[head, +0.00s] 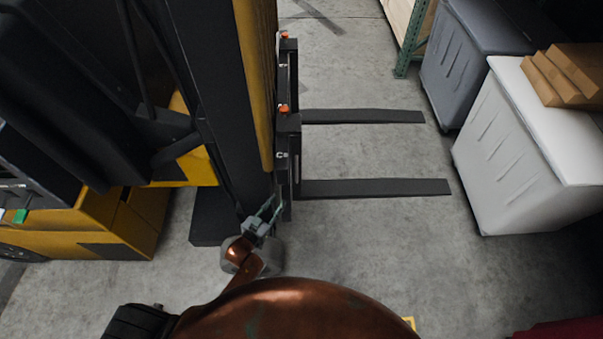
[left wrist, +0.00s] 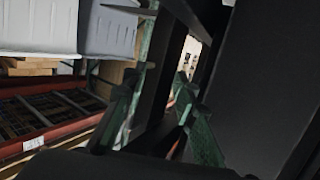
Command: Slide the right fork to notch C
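The forklift carriage (head: 281,168) stands upright on the front of the mast, with two dark forks reaching right. The near fork (head: 375,188), on the truck's right side, lies parallel to the far fork (head: 365,117). An orange latch (head: 283,108) sits above the near fork's upright part, and another orange latch (head: 284,35) above the far one's. My left gripper (head: 268,210) is beside the carriage's near end. In the left wrist view its green fingers (left wrist: 160,100) are apart, with dark metal behind them; contact is unclear. My right gripper is out of view.
The yellow forklift body (head: 95,220) and dark mast (head: 215,85) fill the left. A white bin (head: 530,160) with cardboard boxes (head: 568,75) and a grey bin (head: 475,60) stand right of the fork tips. The concrete floor between and below the forks is clear.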

